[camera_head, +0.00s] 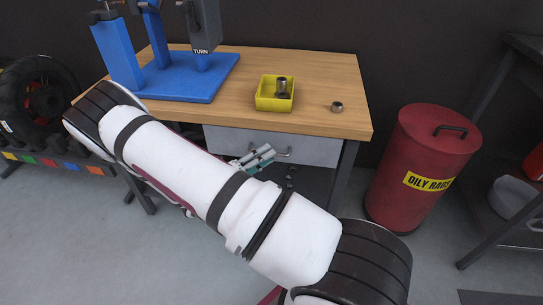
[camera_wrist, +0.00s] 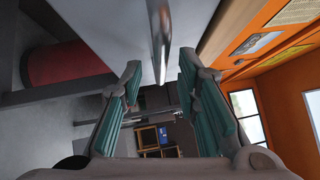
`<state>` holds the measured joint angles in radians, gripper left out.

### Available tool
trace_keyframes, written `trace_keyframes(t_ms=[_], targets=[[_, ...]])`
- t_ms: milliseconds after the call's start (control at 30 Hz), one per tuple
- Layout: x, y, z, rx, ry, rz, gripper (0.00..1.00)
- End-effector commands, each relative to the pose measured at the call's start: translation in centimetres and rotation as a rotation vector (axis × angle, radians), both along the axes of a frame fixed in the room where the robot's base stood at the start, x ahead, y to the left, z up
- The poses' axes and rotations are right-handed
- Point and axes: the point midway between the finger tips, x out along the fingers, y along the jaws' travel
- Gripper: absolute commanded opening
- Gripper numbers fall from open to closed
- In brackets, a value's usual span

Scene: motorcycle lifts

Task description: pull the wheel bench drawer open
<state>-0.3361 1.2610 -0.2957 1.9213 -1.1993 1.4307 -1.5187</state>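The wheel bench drawer (camera_head: 318,149) has a pale grey front under the wooden bench top (camera_head: 325,65) and looks shut. Its metal bar handle (camera_head: 285,154) is partly hidden by my gripper in the head view. My gripper (camera_head: 258,160) is at the left part of the drawer front, by the handle. In the wrist view, the teal-padded fingers of my gripper (camera_wrist: 160,68) are spread apart. The handle (camera_wrist: 161,45) runs between the fingertips there, with gaps on both sides. The drawer front (camera_wrist: 125,30) lies behind it.
A yellow bin (camera_head: 262,102) with a metal part in it and a small metal ring (camera_head: 337,107) are on the bench. A blue stand (camera_head: 185,78) is at its left. A red oily-rags can (camera_head: 415,160) stands to the right. The floor before the drawer is partly hidden by my arm.

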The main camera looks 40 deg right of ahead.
Motion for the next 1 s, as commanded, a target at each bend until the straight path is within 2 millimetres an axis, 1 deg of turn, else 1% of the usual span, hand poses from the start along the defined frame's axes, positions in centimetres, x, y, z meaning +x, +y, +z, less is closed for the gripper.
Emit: trace_keyframes(t_ms=[33, 100, 200, 333, 567, 600, 700, 1000], targets=[[-0.1, -0.7, 0.0, -0.002, -0.001, -0.002, 0.3], [-0.2, -1.4, 0.1, -0.001, -0.001, -0.001, 0.3], [-0.3, -2.1, 0.3, 0.0, -0.002, -0.001, 0.3], [-0.3, -2.5, 0.4, 0.0, -0.002, 0.0, 0.3], [-0.3, -2.5, 0.4, 0.0, -0.002, 0.0, 0.3], [-0.3, -2.5, 0.4, 0.0, -0.002, 0.0, 0.2], [-0.3, -2.5, 0.4, 0.0, -0.002, 0.0, 0.0], [-0.4, -2.4, 0.3, 0.001, -0.002, 0.0, 0.0]])
